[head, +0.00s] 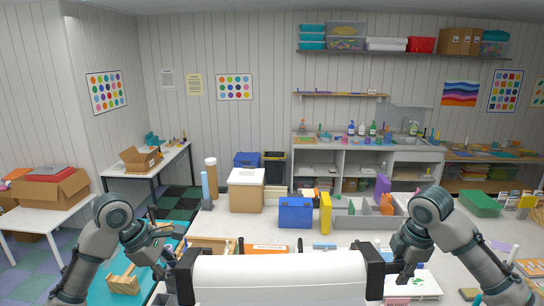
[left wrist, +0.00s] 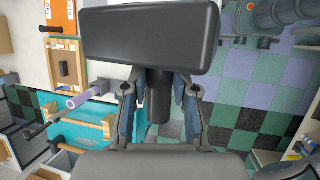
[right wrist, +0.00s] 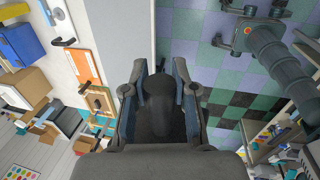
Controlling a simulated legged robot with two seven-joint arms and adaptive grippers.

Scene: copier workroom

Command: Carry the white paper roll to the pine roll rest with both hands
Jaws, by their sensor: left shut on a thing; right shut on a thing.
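The white paper roll (head: 280,280) lies level across the bottom of the head view, with a black end piece (head: 187,277) at its left and another (head: 375,275) at its right. My left gripper (head: 170,262) is shut on the left end; the left wrist view shows its fingers (left wrist: 159,95) around a black stub under a wide black block. My right gripper (head: 398,264) is shut on the right end; its fingers (right wrist: 159,90) flank a dark stub in the right wrist view. A pine piece (head: 123,282), perhaps the roll rest, is on the teal surface at lower left.
Behind the roll, the pale table holds a blue box (head: 295,212), a yellow upright (head: 325,213), a grey divided tray (head: 362,222) and a white-topped carton (head: 246,190). A wooden tray (head: 213,245) is just beyond the roll's left end.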

